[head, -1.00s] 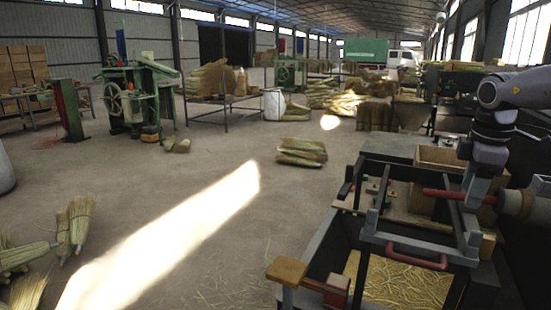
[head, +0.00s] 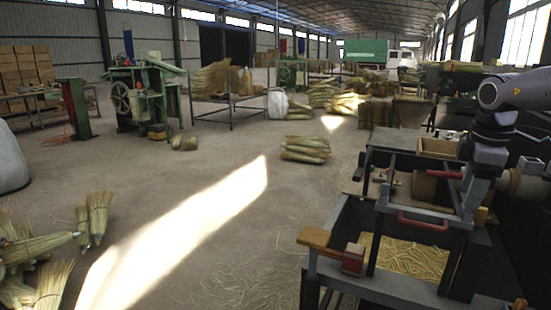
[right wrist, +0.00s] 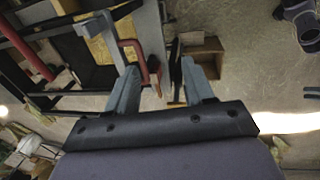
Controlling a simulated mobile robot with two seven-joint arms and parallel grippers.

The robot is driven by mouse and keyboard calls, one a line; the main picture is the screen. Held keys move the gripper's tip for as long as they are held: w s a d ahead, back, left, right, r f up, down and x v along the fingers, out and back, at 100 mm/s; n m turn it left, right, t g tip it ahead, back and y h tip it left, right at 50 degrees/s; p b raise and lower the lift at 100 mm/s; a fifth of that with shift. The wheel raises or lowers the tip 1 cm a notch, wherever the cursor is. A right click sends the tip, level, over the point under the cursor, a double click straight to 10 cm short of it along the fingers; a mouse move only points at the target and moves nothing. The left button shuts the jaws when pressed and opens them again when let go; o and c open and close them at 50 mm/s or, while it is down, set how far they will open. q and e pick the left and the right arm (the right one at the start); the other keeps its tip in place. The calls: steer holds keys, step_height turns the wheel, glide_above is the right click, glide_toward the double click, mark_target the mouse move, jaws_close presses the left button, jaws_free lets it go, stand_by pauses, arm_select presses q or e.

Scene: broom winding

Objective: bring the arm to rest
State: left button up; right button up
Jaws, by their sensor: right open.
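My right arm (head: 510,92) comes in from the right edge in the head view, bent with its wrist pointing down. My right gripper (head: 473,190) hangs in front of the dark bench machine. In the right wrist view its two grey fingers (right wrist: 158,72) stand wide apart, with nothing held between them. A red handle (head: 423,222) on the machine's frame lies to the left of the gripper in the head view. It shows by the left finger in the right wrist view (right wrist: 146,58); I cannot tell if they touch. My left gripper is out of view.
The dark machine frame has a straw-filled tray (head: 420,262) and a wooden block (head: 314,237) at its left corner. Broom heads (head: 97,215) lie at the lower left. Straw bundles (head: 304,150) lie mid-floor. The concrete floor (head: 215,165) left of the machine is mostly clear.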

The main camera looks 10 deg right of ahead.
steer(key=s+f+t+y+p, duration=0.1)
steer(key=s+f+t+y, duration=0.25)
steer(key=f, duration=0.85)
steer(key=s+f+t+y+p, duration=0.15)
steer(key=s+f+y, duration=0.25)
steer(key=f, duration=0.8)
steer(key=s+a+f+m+t+h, duration=0.25)
steer(key=s+a+f+t, duration=0.3)
steer(key=a+f, duration=0.5)
steer(key=s+a+f+m+g, duration=0.1)
steer(key=s+a+m, duration=0.1)
steer(key=a, duration=0.8)
steer(key=s+a+f+m+h+p, duration=0.1)
steer(key=s+a+f+m, duration=0.1)
steer(key=a, duration=0.8)
steer(key=shift+s+f+m+g+h, duration=0.15)
steer(key=shift+s+m+g+h, duration=0.3)
steer(key=shift+s, duration=0.5)
steer(key=shift+c, duration=0.9)
steer(key=shift+d, duration=0.15)
